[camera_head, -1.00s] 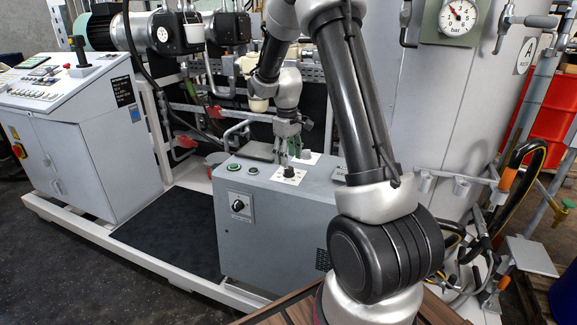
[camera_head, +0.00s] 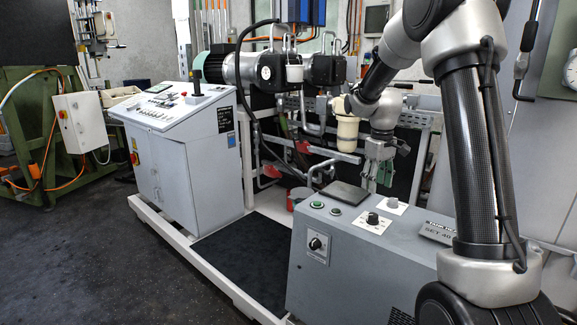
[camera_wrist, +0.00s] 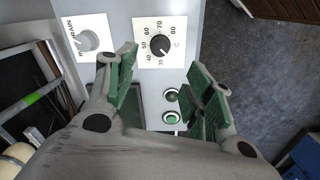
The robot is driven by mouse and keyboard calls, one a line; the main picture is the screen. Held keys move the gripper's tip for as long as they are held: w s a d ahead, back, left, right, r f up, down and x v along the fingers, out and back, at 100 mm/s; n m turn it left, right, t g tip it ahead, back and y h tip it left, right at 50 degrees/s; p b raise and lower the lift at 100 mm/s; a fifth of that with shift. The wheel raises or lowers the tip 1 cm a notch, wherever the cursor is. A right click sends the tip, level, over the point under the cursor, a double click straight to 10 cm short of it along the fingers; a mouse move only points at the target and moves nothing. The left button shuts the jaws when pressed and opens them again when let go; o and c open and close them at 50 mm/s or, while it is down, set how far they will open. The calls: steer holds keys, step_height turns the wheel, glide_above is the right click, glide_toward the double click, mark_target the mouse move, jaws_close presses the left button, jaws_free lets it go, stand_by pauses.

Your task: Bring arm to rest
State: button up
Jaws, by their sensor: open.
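My arm is bent down over a grey control box (camera_head: 355,252). My gripper (camera_head: 376,188) hangs above the back part of its top, fingers down. In the wrist view my gripper (camera_wrist: 165,82) has its two green-padded fingers spread with nothing between them. Beyond the fingers lie a black temperature knob (camera_wrist: 160,45) on a white scale plate and a grey drain knob (camera_wrist: 87,41). The same black knob (camera_head: 374,218) and grey knob (camera_head: 393,203) show in the head view, with a gap below my fingertips.
A control desk (camera_head: 180,150) stands at the left. Pumps and pipes, with a cream filter bowl (camera_head: 347,133), stand close behind my gripper. A tall grey tank (camera_head: 535,150) is at the right. Dark floor (camera_head: 90,250) at the front left is free.

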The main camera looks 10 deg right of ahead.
steer(key=s+a+r+m+t, duration=0.1)
steer(key=s+a+r, duration=0.1)
steer(key=s, duration=0.8)
steer(key=s+a+r+m+t, duration=0.1)
steer(key=s+r, duration=0.4)
steer(key=s, duration=0.5)
steer(key=s+a+r+m+t, duration=0.1)
steer(key=s+a+r+t, duration=0.1)
steer(key=s, duration=0.9)
step_height(320, 180, up, 2)
steer(key=shift+a+r+m, duration=0.2)
steer(key=shift+a+m, duration=0.2)
steer(key=shift+a, duration=0.5)
